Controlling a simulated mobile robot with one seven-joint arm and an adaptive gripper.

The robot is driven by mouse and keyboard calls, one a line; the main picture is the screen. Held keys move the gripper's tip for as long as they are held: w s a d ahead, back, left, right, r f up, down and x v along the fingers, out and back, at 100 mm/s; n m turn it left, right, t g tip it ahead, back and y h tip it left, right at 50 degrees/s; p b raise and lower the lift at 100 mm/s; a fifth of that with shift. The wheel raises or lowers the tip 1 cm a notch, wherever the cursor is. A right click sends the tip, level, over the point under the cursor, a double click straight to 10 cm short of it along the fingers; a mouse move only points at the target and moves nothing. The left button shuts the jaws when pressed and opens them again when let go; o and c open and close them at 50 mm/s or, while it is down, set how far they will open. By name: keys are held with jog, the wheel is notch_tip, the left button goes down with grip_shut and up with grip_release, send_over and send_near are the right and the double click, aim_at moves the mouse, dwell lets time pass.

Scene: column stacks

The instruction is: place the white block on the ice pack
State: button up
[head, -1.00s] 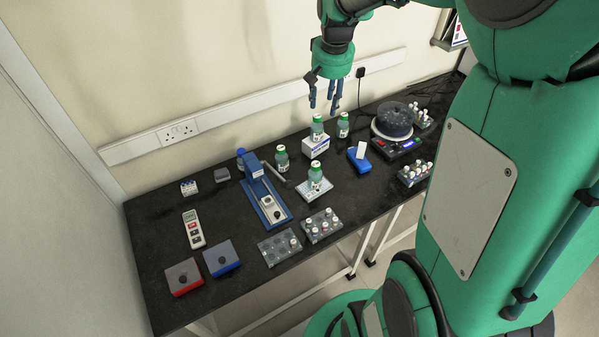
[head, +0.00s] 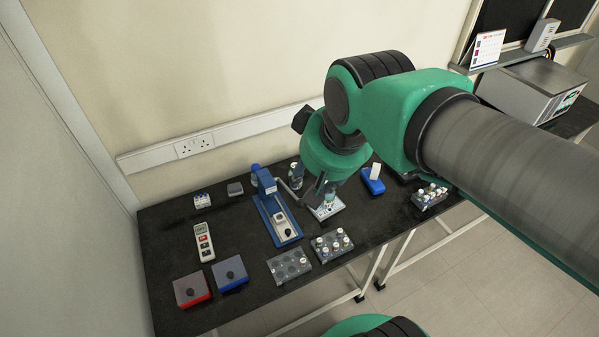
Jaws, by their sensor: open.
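A flat blue piece (head: 374,186), which looks like the ice pack, lies on the bench right of my gripper. A small white upright piece (head: 375,172) stands on it; I cannot tell whether it is the white block. A pale flat slab (head: 327,210) lies under my gripper with a green-capped bottle (head: 331,197) on it. My gripper (head: 322,192) is open, pointing down at this bottle, and partly hidden by its own wrist. I cannot tell if the fingers touch the bottle. A white box with a bottle on top, seen earlier, is hidden behind my arm.
A blue stand (head: 276,215) is close left of my gripper, with another bottle (head: 296,174) behind. Vial racks (head: 331,245) (head: 289,266) sit in front; another rack (head: 431,197) is at right. A white handheld meter (head: 204,242) and two boxes (head: 192,289) (head: 231,273) fill the left.

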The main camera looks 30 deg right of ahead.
jog(key=shift+n, duration=0.4)
jog(key=shift+s+a+f, duration=0.15)
jog(key=shift+s+a, duration=0.15)
jog(key=shift+s, duration=0.3)
jog(key=shift+s+a+f, duration=0.1)
jog(key=shift+s+a, duration=0.25)
jog(key=shift+s, duration=0.3)
jog(key=shift+s+a+f, duration=0.15)
jog(key=shift+s+a, duration=0.15)
jog(key=shift+s, duration=0.3)
